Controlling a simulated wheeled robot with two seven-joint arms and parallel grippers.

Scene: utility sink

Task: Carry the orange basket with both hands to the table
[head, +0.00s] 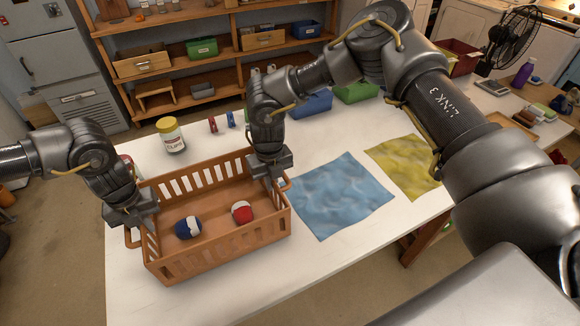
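The orange basket (215,245) is a slotted plastic crate at the near left part of the white table (330,255). It looks level; I cannot tell whether it rests on the tabletop or hangs just above it. Inside lie a blue-and-white ball (188,228) and a red-and-white ball (242,212). My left gripper (132,220) is at the basket's left handle (129,239). My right gripper (274,175) is at its right handle (287,184). The fingertips are largely hidden against the handles, so their closure does not show.
A jar with a yellow lid (171,136) stands behind the basket. A blue cloth (340,193) and a yellow cloth (405,165) lie to the right. Blue (310,104) and green bins (355,92) stand at the back. The table's near strip is clear.

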